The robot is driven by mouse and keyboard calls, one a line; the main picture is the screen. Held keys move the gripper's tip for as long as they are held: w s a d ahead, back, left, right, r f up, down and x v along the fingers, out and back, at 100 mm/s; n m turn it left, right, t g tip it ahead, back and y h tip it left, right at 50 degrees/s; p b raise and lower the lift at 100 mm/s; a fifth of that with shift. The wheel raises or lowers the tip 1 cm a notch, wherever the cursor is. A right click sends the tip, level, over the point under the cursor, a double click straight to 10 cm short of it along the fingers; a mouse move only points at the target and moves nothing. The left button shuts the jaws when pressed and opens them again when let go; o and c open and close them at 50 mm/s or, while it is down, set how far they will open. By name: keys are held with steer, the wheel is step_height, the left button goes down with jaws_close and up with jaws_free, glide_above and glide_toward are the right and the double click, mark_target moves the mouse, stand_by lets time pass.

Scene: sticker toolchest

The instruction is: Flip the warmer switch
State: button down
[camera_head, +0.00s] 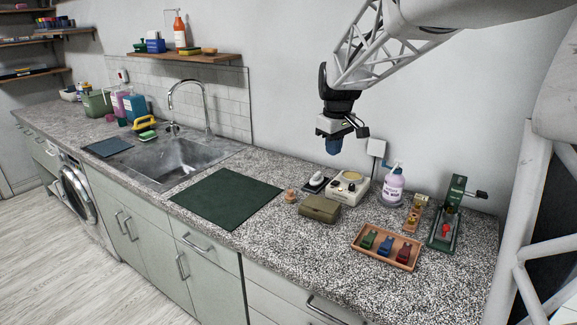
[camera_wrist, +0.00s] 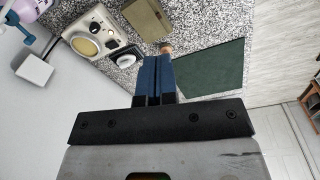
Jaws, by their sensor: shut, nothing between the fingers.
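The warmer (camera_head: 346,196) is a cream box with a round pale disc on top, standing on the speckled counter against the wall. It also shows at the upper left of the wrist view (camera_wrist: 109,47), with small dark marks near the disc. I cannot make out which part is its switch or how it is set. My gripper (camera_head: 333,146) has blue fingers pointing down, and it hangs in the air above the warmer's back left side, touching nothing. In the wrist view the fingers (camera_wrist: 153,66) are pressed together and empty.
A small black and white item (camera_head: 315,184) sits left of the warmer. An olive box (camera_head: 319,208) stands in front, a pump bottle (camera_head: 393,188) to the right. A white wall box (camera_head: 376,147) is close to my gripper. The dark green mat (camera_head: 226,199) is clear.

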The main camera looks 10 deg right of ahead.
steer(key=w+d+f+n, duration=0.1)
steer(key=w+d+f, duration=0.1)
steer(key=w, duration=0.4)
steer(key=w+d+f+n, duration=0.1)
steer(key=w+d+f, duration=0.2)
steer(key=w, duration=0.3)
steer(key=w+d+f+n+g, duration=0.1)
steer(key=w+d+f, duration=0.1)
steer(key=w+d, duration=0.2)
steer(key=w, duration=0.3)
steer(key=shift+f, duration=0.3)
steer(key=shift+f, duration=0.2)
